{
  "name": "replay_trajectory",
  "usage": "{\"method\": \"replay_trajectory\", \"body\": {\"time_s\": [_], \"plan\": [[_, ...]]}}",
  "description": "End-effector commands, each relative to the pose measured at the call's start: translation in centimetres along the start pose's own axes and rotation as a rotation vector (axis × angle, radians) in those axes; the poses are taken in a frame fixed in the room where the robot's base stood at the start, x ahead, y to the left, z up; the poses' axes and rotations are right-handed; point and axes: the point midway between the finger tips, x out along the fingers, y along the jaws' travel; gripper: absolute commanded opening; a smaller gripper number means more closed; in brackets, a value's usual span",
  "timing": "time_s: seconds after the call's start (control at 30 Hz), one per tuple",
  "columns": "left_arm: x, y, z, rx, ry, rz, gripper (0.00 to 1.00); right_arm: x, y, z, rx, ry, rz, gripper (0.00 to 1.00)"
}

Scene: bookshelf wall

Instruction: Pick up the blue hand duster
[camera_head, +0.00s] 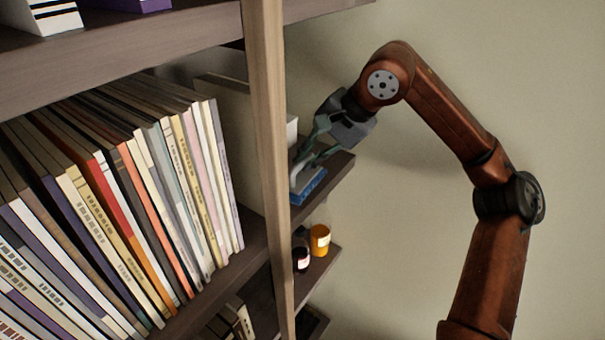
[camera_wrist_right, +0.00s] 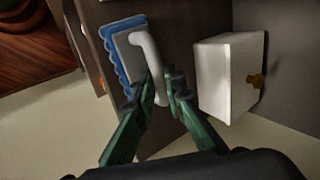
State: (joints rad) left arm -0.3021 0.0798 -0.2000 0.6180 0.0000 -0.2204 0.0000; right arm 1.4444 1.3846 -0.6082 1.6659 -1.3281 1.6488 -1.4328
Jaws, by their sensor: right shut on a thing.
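The blue hand duster (camera_head: 309,186) lies on a side shelf to the right of the wooden upright in the head view. In the right wrist view the hand duster (camera_wrist_right: 122,50) shows a scalloped blue edge, a pale top and a white curved handle. My right gripper (camera_head: 302,165) reaches down to it from above. In the right wrist view its green fingers (camera_wrist_right: 166,88) are on either side of the lower end of the handle, shut on it. The duster appears to rest on the shelf; I cannot tell if it is lifted. My left gripper is not in view.
A white box (camera_wrist_right: 226,75) stands close beside the right fingers. A wooden upright (camera_head: 268,150) separates the side shelf from a row of books (camera_head: 130,200). Orange (camera_head: 319,240) and dark (camera_head: 300,257) jars stand on the shelf below.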

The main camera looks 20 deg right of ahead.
Motion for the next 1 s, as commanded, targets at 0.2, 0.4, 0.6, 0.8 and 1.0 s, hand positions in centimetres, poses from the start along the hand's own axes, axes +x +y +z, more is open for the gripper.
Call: {"method": "replay_trajectory", "body": {"time_s": [0.2,0.4,0.6,0.8,1.0], "plan": [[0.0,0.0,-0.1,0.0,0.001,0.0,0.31,0.0,0.0,0.0,0.0,0.0,0.0,0.0],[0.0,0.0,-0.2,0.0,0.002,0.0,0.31,-0.1,-0.1,0.0,0.0,0.0,-0.001,0.0],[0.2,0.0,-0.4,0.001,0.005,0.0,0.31,-0.9,-0.7,0.0,0.0,-0.001,-0.002,0.0],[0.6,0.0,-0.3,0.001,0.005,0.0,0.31,-3.1,-2.2,0.1,-0.001,-0.001,-0.004,0.0],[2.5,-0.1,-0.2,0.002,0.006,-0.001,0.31,-5.2,2.2,-0.2,0.003,0.004,-0.002,0.0]]}}
